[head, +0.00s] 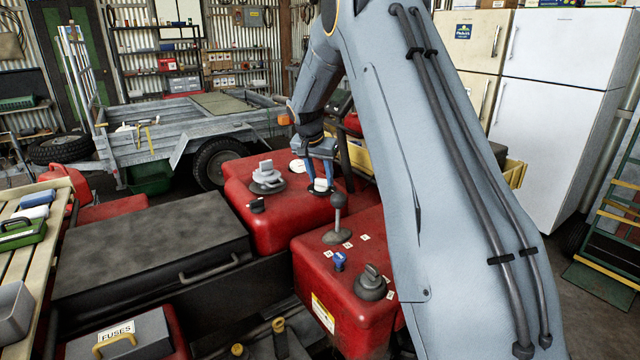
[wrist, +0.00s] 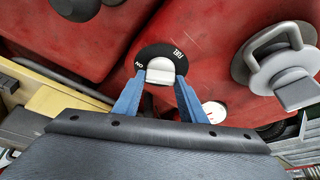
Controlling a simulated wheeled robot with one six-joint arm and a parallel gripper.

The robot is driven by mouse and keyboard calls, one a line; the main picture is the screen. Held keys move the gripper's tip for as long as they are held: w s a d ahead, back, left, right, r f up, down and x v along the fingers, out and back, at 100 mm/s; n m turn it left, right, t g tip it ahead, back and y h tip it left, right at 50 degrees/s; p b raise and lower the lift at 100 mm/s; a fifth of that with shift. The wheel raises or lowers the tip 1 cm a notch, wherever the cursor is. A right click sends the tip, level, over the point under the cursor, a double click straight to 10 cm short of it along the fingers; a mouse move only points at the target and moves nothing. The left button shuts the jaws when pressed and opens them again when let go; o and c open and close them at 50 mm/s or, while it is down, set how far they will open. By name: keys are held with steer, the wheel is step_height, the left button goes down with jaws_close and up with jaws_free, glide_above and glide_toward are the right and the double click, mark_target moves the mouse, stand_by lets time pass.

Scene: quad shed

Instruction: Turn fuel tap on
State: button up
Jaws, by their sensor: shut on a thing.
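The fuel tap (wrist: 160,70) is a white bar knob on a round black plate marked FUEL and ON, set in the red bodywork. In the head view the white tap knob (head: 320,185) shows small below my gripper (head: 320,172), and my arm and fingers partly cover the area.
A grey filler cap (head: 267,178) with a raised handle and a white gauge (head: 297,166) are beside the tap. A gear lever (head: 338,205), a blue switch (head: 340,262) and a grey knob (head: 371,278) stand nearer.

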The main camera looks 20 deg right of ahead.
steer(key=shift+m+b, duration=0.3)
steer(key=shift+m, duration=0.1)
steer(key=o, duration=1.1)
steer(key=shift+c, duration=0.2)
steer(key=b+v, duration=0.1)
steer(key=v, duration=0.6)
steer(key=shift+a+r+b, duration=0.2)
steer(key=shift+r+b, duration=0.2)
